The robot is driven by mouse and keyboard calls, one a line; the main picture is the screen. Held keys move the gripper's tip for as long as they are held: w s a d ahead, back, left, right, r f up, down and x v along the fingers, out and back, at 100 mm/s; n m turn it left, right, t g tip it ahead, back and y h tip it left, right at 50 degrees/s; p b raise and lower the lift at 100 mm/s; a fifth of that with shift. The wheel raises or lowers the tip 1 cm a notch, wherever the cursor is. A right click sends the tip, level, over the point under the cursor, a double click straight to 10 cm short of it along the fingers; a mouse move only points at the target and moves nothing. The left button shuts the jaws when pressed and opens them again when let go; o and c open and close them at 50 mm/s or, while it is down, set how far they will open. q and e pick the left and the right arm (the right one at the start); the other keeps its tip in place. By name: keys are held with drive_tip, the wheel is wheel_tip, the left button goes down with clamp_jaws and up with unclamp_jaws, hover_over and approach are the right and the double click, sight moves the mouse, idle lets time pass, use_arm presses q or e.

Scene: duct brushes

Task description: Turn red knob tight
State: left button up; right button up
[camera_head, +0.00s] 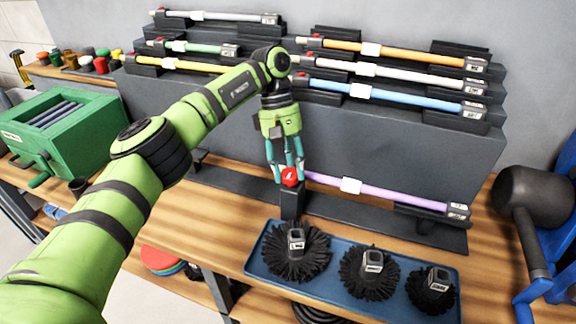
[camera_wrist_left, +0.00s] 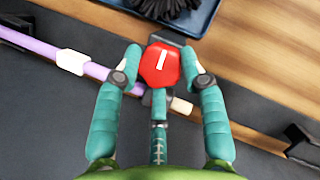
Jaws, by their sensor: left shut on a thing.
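The red knob (camera_head: 290,177) sits on top of a dark upright block (camera_head: 291,204) at the left end of a purple rod (camera_head: 377,190). In the left wrist view the knob (camera_wrist_left: 159,66) is an octagon with a white bar mark. My left gripper (camera_head: 287,172) points down from above, its teal fingers closed around the knob. In the left wrist view, fingers of the left gripper (camera_wrist_left: 160,78) stand on the knob's left and right sides, with a third finger below it. My right gripper is in neither view.
A blue tray (camera_head: 256,262) with several black round brushes (camera_head: 369,270) lies in front of the knob. Racks of coloured rods (camera_head: 395,70) rise behind.

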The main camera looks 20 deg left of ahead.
sight(290, 172)
use_arm(q)
drive_tip(key=shift+s+d+f, duration=0.1)
drive_tip(key=shift+s+d, duration=0.05)
drive_tip(key=shift+d, duration=0.05)
idle(0.3)
drive_tip(key=o, duration=1.1)
drive_tip(key=shift+o, duration=0.2)
drive_tip(key=shift+s, duration=0.1)
drive_tip(key=shift+a+r, duration=0.1)
drive_tip(key=shift+r, duration=0.5)
wheel_tip(290, 172, up, 9)
drive_tip(key=shift+r, duration=0.1)
